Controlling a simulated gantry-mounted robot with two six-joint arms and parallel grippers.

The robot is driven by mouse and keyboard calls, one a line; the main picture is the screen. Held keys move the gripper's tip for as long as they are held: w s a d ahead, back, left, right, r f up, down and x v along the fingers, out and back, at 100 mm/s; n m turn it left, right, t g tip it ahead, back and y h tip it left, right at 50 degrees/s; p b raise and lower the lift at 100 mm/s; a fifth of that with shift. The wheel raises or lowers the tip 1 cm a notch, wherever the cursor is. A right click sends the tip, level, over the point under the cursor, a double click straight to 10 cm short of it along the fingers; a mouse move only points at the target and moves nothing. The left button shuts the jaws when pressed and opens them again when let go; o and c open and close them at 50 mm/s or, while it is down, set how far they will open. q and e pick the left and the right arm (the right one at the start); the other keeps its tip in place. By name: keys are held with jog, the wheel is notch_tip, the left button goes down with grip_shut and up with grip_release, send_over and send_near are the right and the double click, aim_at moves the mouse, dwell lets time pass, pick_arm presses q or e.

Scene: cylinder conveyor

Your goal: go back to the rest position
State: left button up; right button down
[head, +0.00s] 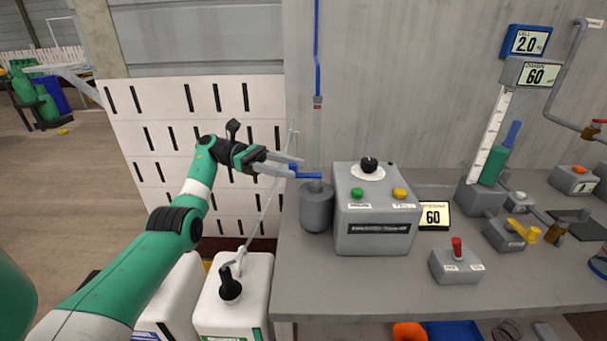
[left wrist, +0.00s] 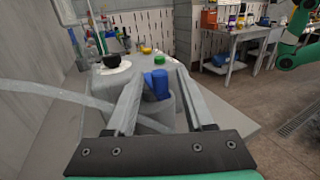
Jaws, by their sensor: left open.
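My left gripper (head: 292,168) reaches in from the left of the head view, with its fingertips beside a blue valve lever (head: 308,175) on top of a grey cylinder (head: 317,206) at the bench's left end. In the left wrist view the two fingers (left wrist: 166,98) stand apart, with the blue lever (left wrist: 156,83) seen between them. I cannot tell whether a finger touches it. My right gripper does not show in the head view.
A grey control box (head: 375,240) stands right of the cylinder on the bench (head: 350,300). White canisters (head: 258,285) stand on the floor left of the bench. A pale hose (head: 266,200) hangs by the gripper. A slotted white panel (head: 150,100) is behind my left arm.

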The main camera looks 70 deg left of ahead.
pick_arm(q)
jog(key=v, duration=0.3)
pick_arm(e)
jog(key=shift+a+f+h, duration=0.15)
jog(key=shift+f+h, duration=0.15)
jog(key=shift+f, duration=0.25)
